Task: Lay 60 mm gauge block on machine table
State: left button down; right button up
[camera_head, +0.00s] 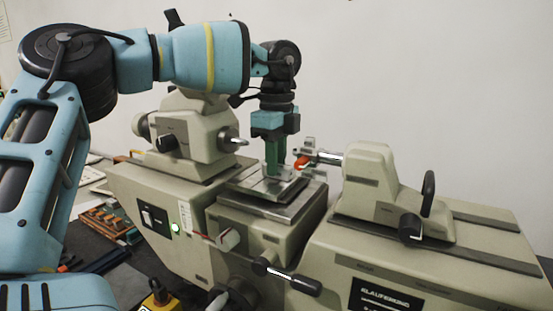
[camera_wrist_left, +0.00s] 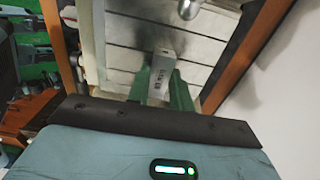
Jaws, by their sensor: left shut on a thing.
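My left gripper (camera_head: 275,162) reaches down over the machine table (camera_head: 255,194) in the head view, with its green fingers low above or at the plate. In the left wrist view, the fingers (camera_wrist_left: 161,90) are shut on the grey gauge block (camera_wrist_left: 162,72), which has dark marking on its face. The slotted grey machine table (camera_wrist_left: 120,32) is behind it. I cannot tell whether the block touches the table. In the head view, the block is too small and covered to make out clearly. My right gripper is not in view.
The measuring machine's left headstock (camera_head: 195,140) and right tailstock (camera_head: 372,185) flank the table. A spindle with an orange-red part (camera_head: 302,162) points in from the right, close to my fingers. A tray with orange and green parts (camera_head: 108,220) lies at lower left.

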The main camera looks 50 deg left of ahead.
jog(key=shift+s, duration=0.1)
pick_arm(q)
jog(key=c, duration=1.2)
grip_release()
jog(key=shift+o, duration=0.2)
jog(key=shift+f, duration=0.1)
jog(key=shift+r+p, duration=0.7)
jog(key=shift+r, duration=1.6)
jog(key=shift+r+p, duration=0.55)
jog(key=shift+r, duration=1.45)
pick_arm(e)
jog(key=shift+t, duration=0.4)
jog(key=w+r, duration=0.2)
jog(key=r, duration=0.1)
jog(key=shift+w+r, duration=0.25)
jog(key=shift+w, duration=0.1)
